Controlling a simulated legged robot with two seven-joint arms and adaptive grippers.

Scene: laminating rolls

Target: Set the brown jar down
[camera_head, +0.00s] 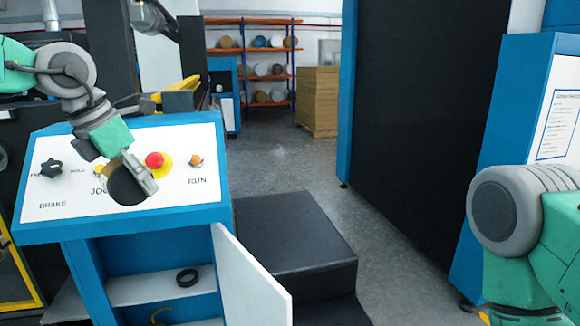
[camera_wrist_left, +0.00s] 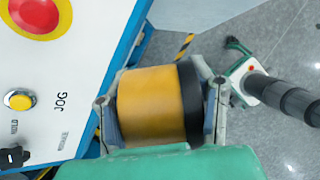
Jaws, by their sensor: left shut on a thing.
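The brown jar (camera_wrist_left: 150,104) is yellow-brown with a black end in the left wrist view. In the head view its dark round end (camera_head: 126,188) shows. My left gripper (camera_head: 136,180) is shut on it, with one finger on each side in the left wrist view.
Below the panel is a blue cabinet with a white shelf (camera_head: 140,290) bearing a black ring (camera_head: 187,278). Its white door (camera_head: 250,280) stands open. A black step (camera_head: 295,240) is right of it. The panel has a red button (camera_head: 154,159) and knobs.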

